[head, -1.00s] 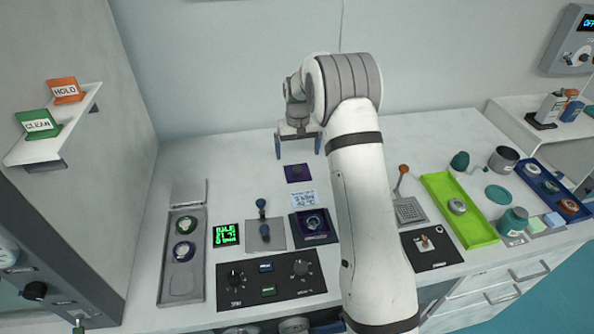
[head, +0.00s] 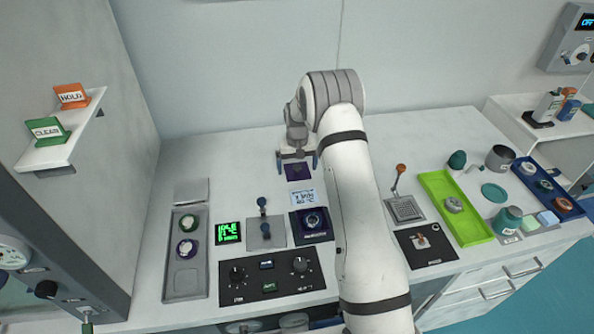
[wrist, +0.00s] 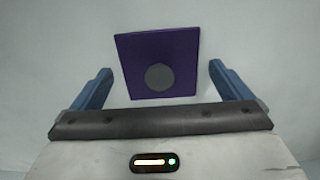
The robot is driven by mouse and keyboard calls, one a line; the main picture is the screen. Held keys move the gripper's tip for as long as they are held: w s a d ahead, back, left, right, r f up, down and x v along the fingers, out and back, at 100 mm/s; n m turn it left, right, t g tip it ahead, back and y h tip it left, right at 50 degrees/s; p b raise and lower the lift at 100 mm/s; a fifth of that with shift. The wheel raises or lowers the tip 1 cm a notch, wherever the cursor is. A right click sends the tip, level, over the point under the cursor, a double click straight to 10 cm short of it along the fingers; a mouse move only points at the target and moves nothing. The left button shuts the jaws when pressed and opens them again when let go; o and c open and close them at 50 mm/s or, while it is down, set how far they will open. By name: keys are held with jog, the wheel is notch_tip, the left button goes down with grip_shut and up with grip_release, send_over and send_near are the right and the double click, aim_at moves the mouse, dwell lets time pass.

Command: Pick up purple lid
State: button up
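The purple lid (head: 298,172) is a flat purple square lying on the white table towards the back. The gap in height between fingers and lid is hard to tell.
A small display card (head: 304,197) and a dark square holder (head: 312,224) lie in front of the lid. A joystick plate (head: 266,233) and a black control panel (head: 267,279) are nearer. A green tray (head: 456,207) stands right. The table left of the lid is clear.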

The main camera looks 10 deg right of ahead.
aim_at(298, 168)
jog(key=c, duration=0.9)
jog(key=shift+r, duration=0.1)
jog(key=shift+c, duration=0.2)
jog(key=shift+r, duration=0.3)
notch_tip(298, 168, up, 9)
jog(key=s+b, duration=0.1)
jog(key=b, duration=0.2)
jog(key=s, duration=2.2)
jog(key=shift+w+f+b, duration=0.2)
jog(key=shift+f+b, duration=1.65)
jog(key=shift+f, duration=1.15)
